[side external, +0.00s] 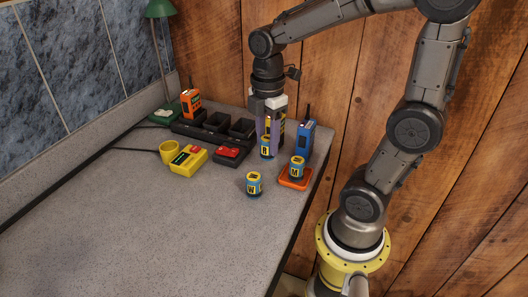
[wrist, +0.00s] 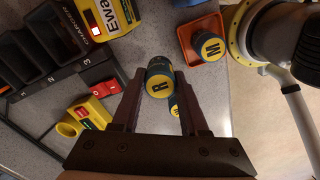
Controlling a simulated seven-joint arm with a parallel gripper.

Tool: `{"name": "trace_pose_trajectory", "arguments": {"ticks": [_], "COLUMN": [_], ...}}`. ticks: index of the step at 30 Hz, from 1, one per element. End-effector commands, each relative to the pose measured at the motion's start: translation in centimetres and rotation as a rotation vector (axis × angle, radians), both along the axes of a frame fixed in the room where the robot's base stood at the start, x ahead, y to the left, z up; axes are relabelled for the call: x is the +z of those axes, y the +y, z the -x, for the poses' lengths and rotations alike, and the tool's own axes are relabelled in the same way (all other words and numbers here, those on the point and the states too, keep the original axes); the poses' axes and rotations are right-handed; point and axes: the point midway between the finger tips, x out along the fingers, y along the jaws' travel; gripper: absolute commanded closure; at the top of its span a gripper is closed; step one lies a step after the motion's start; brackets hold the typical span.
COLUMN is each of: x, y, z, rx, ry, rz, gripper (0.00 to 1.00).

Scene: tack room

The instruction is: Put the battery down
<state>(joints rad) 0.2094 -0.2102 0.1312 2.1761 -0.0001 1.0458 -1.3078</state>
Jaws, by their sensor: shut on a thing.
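My gripper (side external: 267,150) points down over the back right of the counter. It is shut on a blue and yellow battery (side external: 266,147), marked R on its yellow end in the wrist view (wrist: 158,84). I cannot tell whether its base touches the counter. A second battery (side external: 254,185) stands upright on the counter in front; it is mostly hidden behind the held one in the wrist view (wrist: 174,108). A third battery (side external: 297,168), marked M (wrist: 210,48), stands on an orange tray (side external: 295,183) to the right of my gripper.
The front counter (side external: 150,235) is clear.

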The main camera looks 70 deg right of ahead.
Motion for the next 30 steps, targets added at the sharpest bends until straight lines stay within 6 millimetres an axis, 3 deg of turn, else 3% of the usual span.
{"name": "trace_pose_trajectory", "arguments": {"ticks": [5, 11, 24, 25, 30], "x": [-1.4, -3.9, -4.5, -4.6, -4.5], "y": [-0.2, -0.2, -0.2, -0.2, -0.2], "z": [-1.1, -0.9, -1.0, -1.0, -1.0], "rx": [0.000, 0.000, 0.000, 0.000, 0.000], "ry": [0.002, 0.001, -0.001, 0.000, -0.001], "rz": [0.000, 0.000, 0.000, 0.000, 0.000], "gripper": [1.00, 1.00, 1.00, 0.55, 0.27]}}
